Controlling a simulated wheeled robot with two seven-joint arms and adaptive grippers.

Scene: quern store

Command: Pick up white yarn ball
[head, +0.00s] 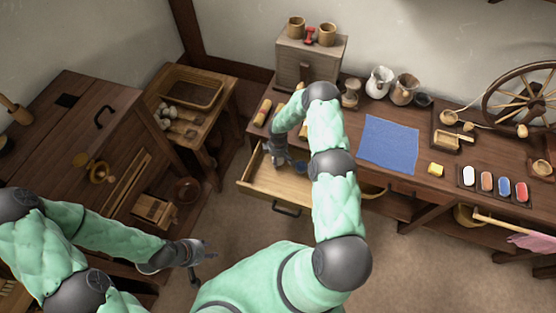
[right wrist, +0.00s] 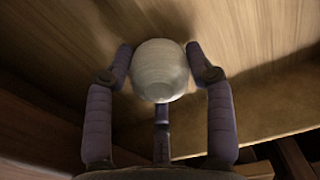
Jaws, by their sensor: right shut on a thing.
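The white yarn ball (right wrist: 160,72) shows in the right wrist view as a pale, ridged round thing between the two fingers of my right gripper. The fingers touch it on both sides, so the gripper is shut on it. In the head view my right gripper (head: 281,160) reaches down into the open wooden drawer (head: 262,184) below the long table. The ball cannot be made out there, hidden by the gripper. My left gripper (head: 205,262) is at the lower left over the floor, its fingers spread and empty.
A side table with a basket (head: 191,91) stands left. The floor in front is clear.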

